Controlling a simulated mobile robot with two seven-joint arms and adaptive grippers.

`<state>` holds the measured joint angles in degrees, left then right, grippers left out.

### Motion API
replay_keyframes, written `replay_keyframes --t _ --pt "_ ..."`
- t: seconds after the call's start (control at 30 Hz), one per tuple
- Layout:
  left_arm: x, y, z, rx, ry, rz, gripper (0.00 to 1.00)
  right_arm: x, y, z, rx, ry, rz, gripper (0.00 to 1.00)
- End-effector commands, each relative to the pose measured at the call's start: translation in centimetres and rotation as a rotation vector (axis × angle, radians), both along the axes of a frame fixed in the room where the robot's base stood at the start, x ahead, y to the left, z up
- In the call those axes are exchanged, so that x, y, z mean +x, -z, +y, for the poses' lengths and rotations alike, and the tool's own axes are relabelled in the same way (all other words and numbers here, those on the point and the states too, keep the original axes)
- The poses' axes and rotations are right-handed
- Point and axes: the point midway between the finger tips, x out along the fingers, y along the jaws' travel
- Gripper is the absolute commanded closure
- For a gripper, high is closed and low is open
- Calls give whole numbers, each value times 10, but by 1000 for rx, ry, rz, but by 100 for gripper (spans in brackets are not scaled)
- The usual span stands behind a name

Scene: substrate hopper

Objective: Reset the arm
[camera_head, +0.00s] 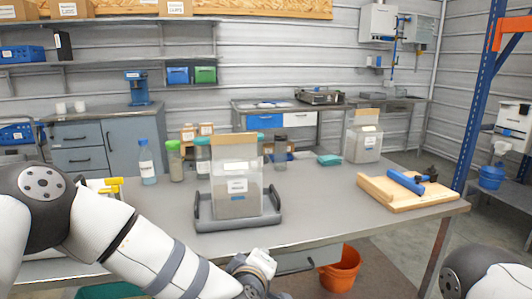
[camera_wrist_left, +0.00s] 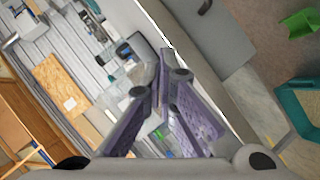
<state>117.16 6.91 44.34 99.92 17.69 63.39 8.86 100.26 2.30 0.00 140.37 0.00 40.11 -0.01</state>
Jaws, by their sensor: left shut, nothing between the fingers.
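My left arm (camera_head: 130,235) reaches in from the left of the head view, across the near edge of the table. Its wrist end is at the bottom middle, and the fingers are hidden or below the frame there. In the left wrist view my left gripper (camera_wrist_left: 162,92) shows its two purple-grey fingers, shut with nothing held. The table edge and the floor show beyond them in a tilted view. Only a rounded white and black part of my right arm (camera_head: 485,275) shows at the bottom right of the head view. My right gripper is out of view.
A labelled hopper container (camera_head: 237,200) stands on a grey tray (camera_head: 205,224) on the table (camera_head: 325,215). Bottles (camera_head: 147,165) stand behind it. A wooden board (camera_head: 412,203) with a blue tool lies right. An orange bucket (camera_head: 340,270) is on the floor.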

Motion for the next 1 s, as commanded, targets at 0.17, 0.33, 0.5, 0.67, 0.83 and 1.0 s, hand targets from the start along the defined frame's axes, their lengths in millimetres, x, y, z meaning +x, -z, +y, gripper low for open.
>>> replay_keyframes --t 0.17,0.33,0.5,0.67,0.83,1.0 --pt "-119 131 26 237 273 298 100 2 -2 0 0 0 -7 60" --pt "-258 210 82 407 511 617 100 3 -3 0 0 0 -10 60" --pt "-397 231 151 511 712 944 100 4 -4 0 0 0 -14 60" --pt "-475 218 193 547 815 1147 100 4 -4 0 0 0 -16 60" --pt "-496 211 205 554 843 1203 100 4 -4 0 0 0 -16 60" --pt "-495 212 204 554 841 1201 100 4 -4 0 0 0 -15 60"
